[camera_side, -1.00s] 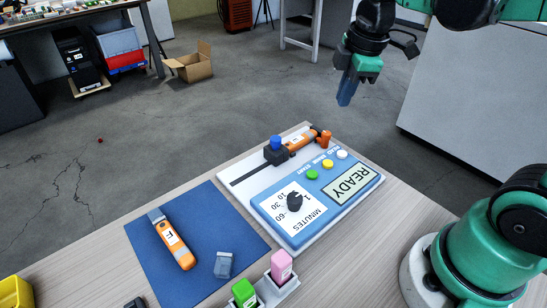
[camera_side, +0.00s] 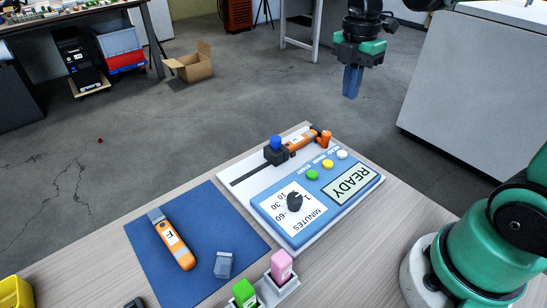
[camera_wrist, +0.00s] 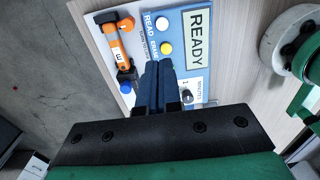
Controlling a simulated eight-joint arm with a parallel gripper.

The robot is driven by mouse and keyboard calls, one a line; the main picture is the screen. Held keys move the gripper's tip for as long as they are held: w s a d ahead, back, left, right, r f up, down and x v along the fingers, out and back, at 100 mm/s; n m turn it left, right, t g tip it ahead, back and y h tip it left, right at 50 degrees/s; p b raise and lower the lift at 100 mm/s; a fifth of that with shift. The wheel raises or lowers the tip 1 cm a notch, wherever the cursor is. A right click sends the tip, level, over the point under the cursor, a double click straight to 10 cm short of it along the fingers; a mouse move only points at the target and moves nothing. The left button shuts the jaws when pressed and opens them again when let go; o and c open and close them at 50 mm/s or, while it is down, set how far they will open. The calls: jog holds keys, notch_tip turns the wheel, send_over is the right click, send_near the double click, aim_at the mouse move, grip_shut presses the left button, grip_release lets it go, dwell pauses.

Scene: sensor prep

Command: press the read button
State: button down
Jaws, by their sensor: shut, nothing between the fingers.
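The blue control panel (camera_side: 262,208) sits on the table with a READY display (camera_side: 351,186). Its white button (camera_side: 342,155) is at the far end of a row with the yellow button (camera_side: 327,164) and the green button (camera_side: 312,174). In the wrist view, the white button (camera_wrist: 163,22) is beside the word READ, and the yellow button (camera_wrist: 166,48) is beside a second label. My gripper (camera_side: 350,96) is shut and empty, pointing down, well above the panel's far end. In the wrist view its fingertips (camera_wrist: 159,66) cover the green button.
An orange device (camera_side: 301,140) lies in the slide beside the panel, near a blue knob (camera_side: 275,142). Another orange device (camera_side: 173,243) and a grey cap (camera_side: 223,264) lie on the blue mat (camera_side: 205,205).

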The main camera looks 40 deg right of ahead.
aim_at(338, 153)
notch_tip(338, 153, down, 13)
jog(key=shift+s+r, duration=0.1)
dwell(0.4)
jog(key=shift+f, duration=0.9)
jog(key=shift+r, duration=4.45)
jog(key=s+a+r+m+t, duration=0.2)
jog(key=a+m+t, duration=0.5)
jog(key=m, duration=1.1)
jog(key=shift+s+a+r, duration=0.2)
jog(key=shift+s+r, duration=0.2)
jog(key=shift+r, duration=0.05)
